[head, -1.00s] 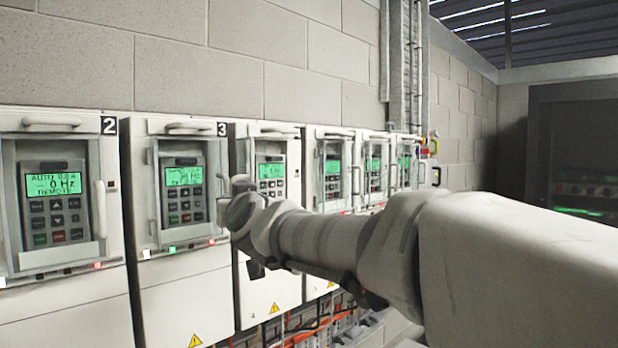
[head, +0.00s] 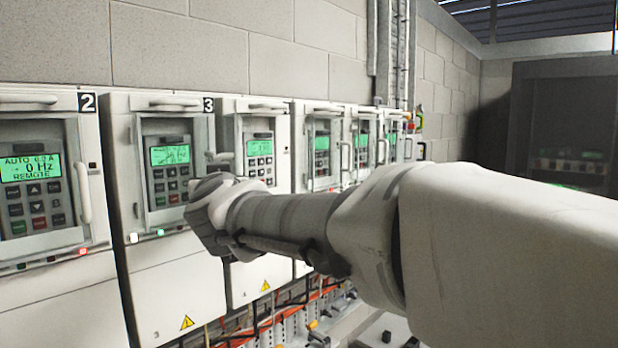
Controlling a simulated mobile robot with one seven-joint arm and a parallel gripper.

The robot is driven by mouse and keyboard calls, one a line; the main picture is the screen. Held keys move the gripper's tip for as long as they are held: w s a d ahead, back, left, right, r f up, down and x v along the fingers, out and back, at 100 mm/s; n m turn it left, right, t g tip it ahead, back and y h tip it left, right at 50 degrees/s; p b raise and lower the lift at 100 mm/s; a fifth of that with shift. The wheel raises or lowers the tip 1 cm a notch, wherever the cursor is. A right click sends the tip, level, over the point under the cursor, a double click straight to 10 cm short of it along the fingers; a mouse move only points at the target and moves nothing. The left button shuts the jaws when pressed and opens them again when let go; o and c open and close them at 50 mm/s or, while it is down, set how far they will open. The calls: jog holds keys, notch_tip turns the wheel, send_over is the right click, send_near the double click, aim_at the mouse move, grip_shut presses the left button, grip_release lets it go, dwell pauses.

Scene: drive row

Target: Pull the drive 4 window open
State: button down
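The drive 4 unit (head: 283,180) is the white cabinet just right of the one marked 3. Its green display (head: 262,143) and upper keys show plainly; the lower part of its window area is behind my arm. No upright handle shows at the right of its window. A short pale bar (head: 219,157) sticks out near its left edge; I cannot tell whether it is a window handle or which drive it belongs to. The end of my arm with my gripper (head: 207,188) is in front of the gap between drives 3 and 4. The fingers are hidden, so their grip cannot be seen.
Drive 3 (head: 160,103) and drive 2 (head: 40,102) stand to the left, and drive 5 (head: 322,110) and more units to the right. Cables and terminals (head: 290,325) run below.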

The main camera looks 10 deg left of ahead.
jog(key=shift+s+a, duration=0.1)
jog(key=c, duration=0.9)
grip_release()
jog(key=shift+s, duration=0.2)
jog(key=shift+w, duration=0.15)
